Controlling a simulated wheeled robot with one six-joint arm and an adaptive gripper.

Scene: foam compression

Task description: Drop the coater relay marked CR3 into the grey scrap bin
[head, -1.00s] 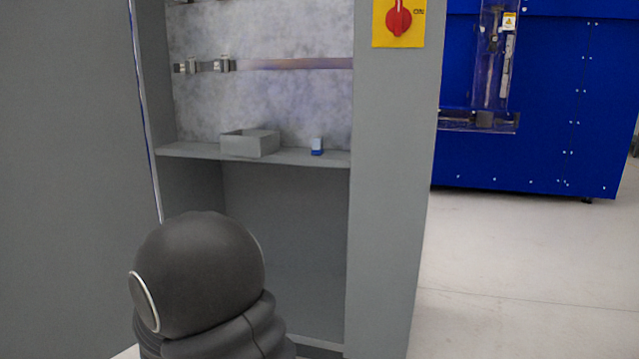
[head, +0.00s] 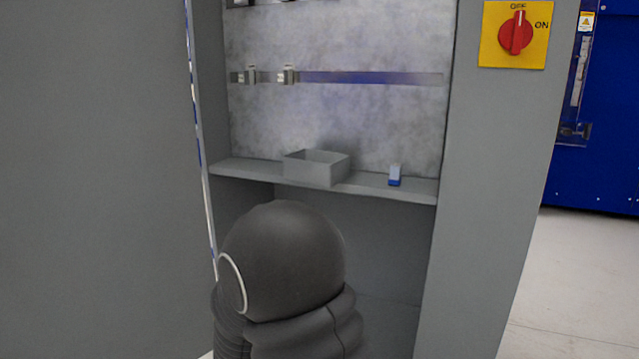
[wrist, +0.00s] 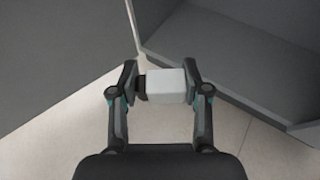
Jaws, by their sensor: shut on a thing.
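My gripper (wrist: 160,84) shows in the wrist view, its two fingers shut on a white block-shaped relay (wrist: 166,86) with a dark part at its left end. No marking can be read on it, so I cannot tell whether it is CR3. The floor lies well below it. The grey scrap bin (head: 311,171), an open box, sits on the cabinet shelf (head: 255,171) in the head view. My gripper and the held relay are not visible in the head view.
Two small devices sit on the rail (head: 370,77) above. A red rotary switch (head: 516,34) on a yellow plate is on the cabinet's right face. The cabinet sides bound the opening.

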